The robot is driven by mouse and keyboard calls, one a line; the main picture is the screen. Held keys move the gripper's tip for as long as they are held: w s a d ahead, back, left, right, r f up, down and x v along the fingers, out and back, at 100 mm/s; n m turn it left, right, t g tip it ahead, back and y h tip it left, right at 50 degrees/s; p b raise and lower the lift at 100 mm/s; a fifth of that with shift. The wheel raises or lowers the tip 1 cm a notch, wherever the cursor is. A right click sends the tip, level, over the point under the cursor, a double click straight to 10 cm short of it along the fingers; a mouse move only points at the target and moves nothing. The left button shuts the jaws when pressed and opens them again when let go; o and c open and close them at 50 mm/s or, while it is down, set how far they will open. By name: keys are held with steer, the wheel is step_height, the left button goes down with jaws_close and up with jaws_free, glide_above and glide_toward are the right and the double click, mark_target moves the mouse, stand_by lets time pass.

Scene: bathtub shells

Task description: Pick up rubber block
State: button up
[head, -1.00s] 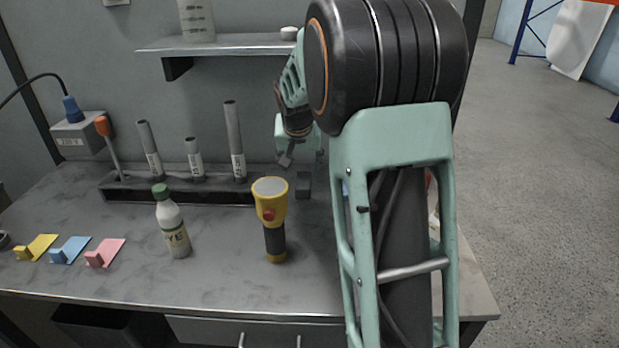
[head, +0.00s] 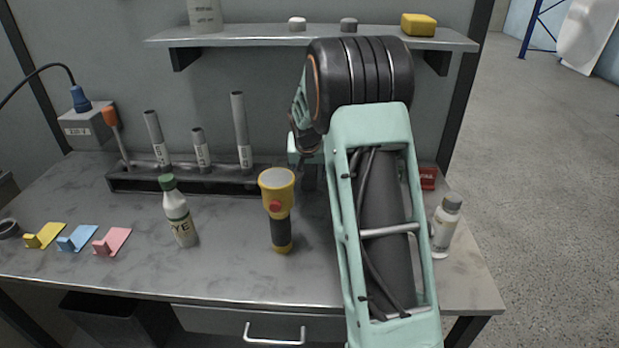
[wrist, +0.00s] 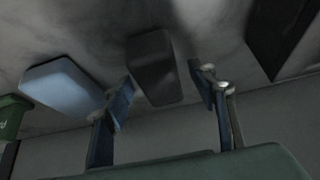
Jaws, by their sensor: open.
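A dark block, which looks like the rubber block (wrist: 152,68), lies on the grey bench in the wrist view. My gripper (wrist: 164,82) is open, with one finger on each side of the dark block's near end. I see no clear contact, and the jaws hold nothing. In the head view my arm hides most of the gripper, and a small dark part of the block (head: 309,178) shows beside the arm, right of the tube rack.
A pale block (wrist: 62,85) lies left of the fingers. A flashlight (head: 278,210), a YE bottle (head: 179,214) and the tube rack (head: 190,180) stand left of my arm. A white bottle (head: 445,226) and a red box (head: 428,178) are right. A shelf (head: 260,37) hangs above.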

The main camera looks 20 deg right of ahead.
steer(key=shift+w+f, duration=0.1)
steer(key=c, duration=1.4)
steer(key=shift+c, duration=0.2)
steer(key=shift+r, duration=0.4)
step_height(320, 180, up, 2)
steer(key=shift+r, duration=0.15)
steer(key=s+a+r, duration=0.2)
steer(key=s+r, duration=0.8)
steer(key=s, duration=0.3)
steer(key=shift+s+a, duration=0.4)
